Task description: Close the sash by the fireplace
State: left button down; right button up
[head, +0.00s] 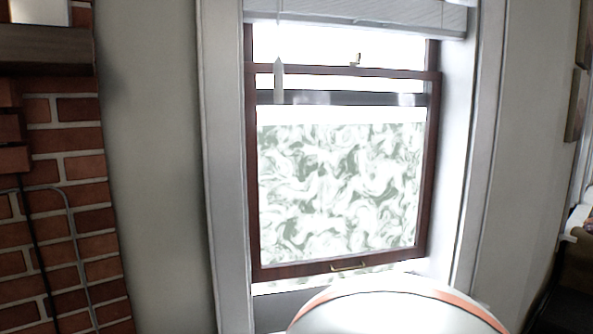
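The window sash (434,190) has a dark red-brown wooden frame and a pane with a green-and-white swirled pattern. A small brass handle (350,267) is on the bottom rail. A small latch (355,59) sits on the top rail. Neither of my grippers is in view. The right part of the sill is hidden at the bottom of the picture.
The red brick fireplace (80,195) stands at the left, with a dark wooden mantel (45,45) on it. A white blind (370,14) hangs at the window top. A pale frame (222,160) surrounds the window. Pictures (575,105) hang on the right wall.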

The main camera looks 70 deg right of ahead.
aim_at(280, 271)
jog(key=z, duration=2.55)
jog(key=i+l+u, duration=0.1)
jog(key=l, duration=0.25)
jog(key=i+l+u, duration=0.15)
jog(key=l, duration=0.25)
jog(key=i+l+u, duration=0.1)
jog(key=l, duration=0.3)
jog(key=i+l+u, duration=0.15)
jog(key=l, duration=0.25)
jog(key=i+l+u, duration=0.1)
jog(key=l, duration=0.35)
